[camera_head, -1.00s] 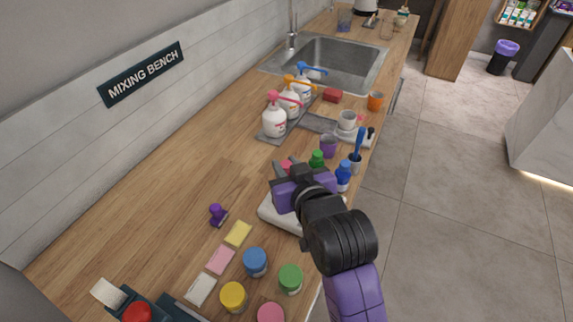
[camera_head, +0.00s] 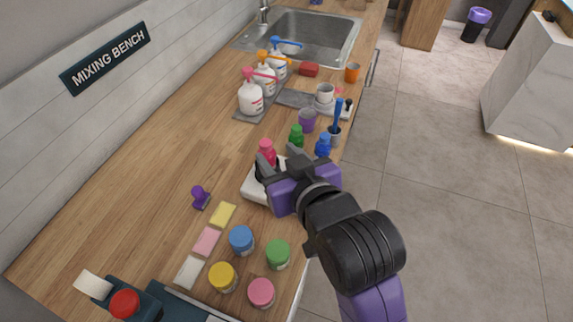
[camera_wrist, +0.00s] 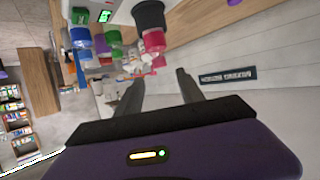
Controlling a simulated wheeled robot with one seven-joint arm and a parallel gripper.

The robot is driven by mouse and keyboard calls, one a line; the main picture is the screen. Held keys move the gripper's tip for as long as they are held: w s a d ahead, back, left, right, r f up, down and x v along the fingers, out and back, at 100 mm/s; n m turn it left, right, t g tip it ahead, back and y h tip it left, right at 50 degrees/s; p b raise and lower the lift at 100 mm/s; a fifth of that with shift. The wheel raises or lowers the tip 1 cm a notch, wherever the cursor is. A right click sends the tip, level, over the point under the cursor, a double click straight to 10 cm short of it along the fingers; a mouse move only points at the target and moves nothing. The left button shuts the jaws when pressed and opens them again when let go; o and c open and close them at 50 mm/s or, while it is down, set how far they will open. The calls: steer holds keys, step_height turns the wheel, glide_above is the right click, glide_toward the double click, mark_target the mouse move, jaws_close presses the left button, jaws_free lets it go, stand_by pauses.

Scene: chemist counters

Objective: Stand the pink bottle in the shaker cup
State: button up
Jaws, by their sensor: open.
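The pink bottle (camera_head: 267,149) stands upright, its lower part hidden by my gripper in the head view. The wrist view is upside down and shows the pink bottle (camera_wrist: 154,41) seated in a black cup (camera_wrist: 150,14), which I take for the shaker cup, on a white device (camera_wrist: 122,13) with a green display. In the head view the white device (camera_head: 251,192) is partly behind my gripper. My gripper (camera_head: 278,157) is open, its fingers close to the bottle in the picture. In the wrist view the fingers (camera_wrist: 158,82) are spread with nothing between their tips.
Green (camera_head: 296,136) and blue (camera_head: 323,145) bottles and a purple cup (camera_head: 307,121) stand just beyond. Pump bottles (camera_head: 250,96) are by the sink. Jars (camera_head: 241,239), coloured pads (camera_head: 207,241) and a purple stamp-like item (camera_head: 200,196) lie nearer. Left counter is clear.

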steer(key=shift+v, duration=2.1)
steer(key=s+d+f+m+t+h, duration=0.1)
steer(key=s+d+f+m+h, duration=0.15)
steer(key=s+d+f, duration=1.05)
steer(key=s+d+r+m+h, duration=0.1)
steer(key=s+d, duration=0.2)
steer(key=s, duration=0.5)
steer(key=s+d+r+m+t+h, duration=0.1)
steer(key=s+d, duration=0.3)
steer(key=s, duration=0.5)
steer(key=shift+r+h, duration=0.4)
steer(key=shift+h, duration=0.25)
steer(key=shift+d+m, duration=0.1)
steer(key=shift+m, duration=0.15)
